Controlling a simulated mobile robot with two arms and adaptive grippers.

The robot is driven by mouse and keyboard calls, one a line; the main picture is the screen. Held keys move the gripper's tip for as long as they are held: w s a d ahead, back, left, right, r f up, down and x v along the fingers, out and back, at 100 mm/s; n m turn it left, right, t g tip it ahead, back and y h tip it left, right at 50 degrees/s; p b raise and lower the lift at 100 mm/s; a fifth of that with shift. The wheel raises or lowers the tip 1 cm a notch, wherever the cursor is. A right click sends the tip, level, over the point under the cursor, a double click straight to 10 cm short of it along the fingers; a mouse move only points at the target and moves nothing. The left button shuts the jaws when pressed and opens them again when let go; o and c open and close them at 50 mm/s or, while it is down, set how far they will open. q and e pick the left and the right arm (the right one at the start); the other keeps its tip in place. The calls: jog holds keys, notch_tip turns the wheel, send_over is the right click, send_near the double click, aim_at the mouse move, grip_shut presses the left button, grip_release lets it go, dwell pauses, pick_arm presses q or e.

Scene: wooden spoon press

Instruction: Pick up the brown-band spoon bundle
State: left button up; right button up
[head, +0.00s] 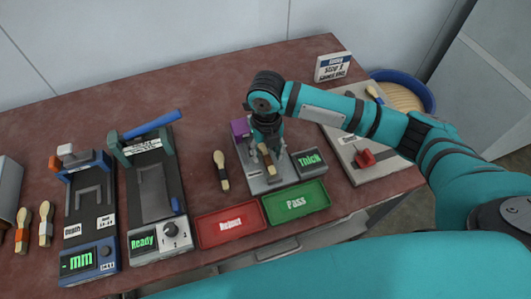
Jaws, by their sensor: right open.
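My right gripper (268,150) is open and points down over the grey gauge (258,187) with the "Thick" display. A spoon bundle (267,160) with a dark band is at the gripper's fingertips on this gauge; whether the fingers touch it cannot be told. Another spoon bundle (221,170) with a dark band lies on the table just left of the gauge. At this size I cannot tell which of the two dark bands is brown. My left gripper is not in view.
A red "Reject" tray (218,238) and a green "Pass" tray (318,193) lie in front. Left are a "Ready" device (151,188), an "mm" device (88,205) and two bundles (23,228). Right are a board (343,152) with a red knob (365,159) and a blue-rimmed bin (428,89).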

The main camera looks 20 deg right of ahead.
jog(key=shift+f, duration=0.8)
jog(key=shift+c, duration=0.4)
grip_shut()
jog(key=shift+r, duration=0.15)
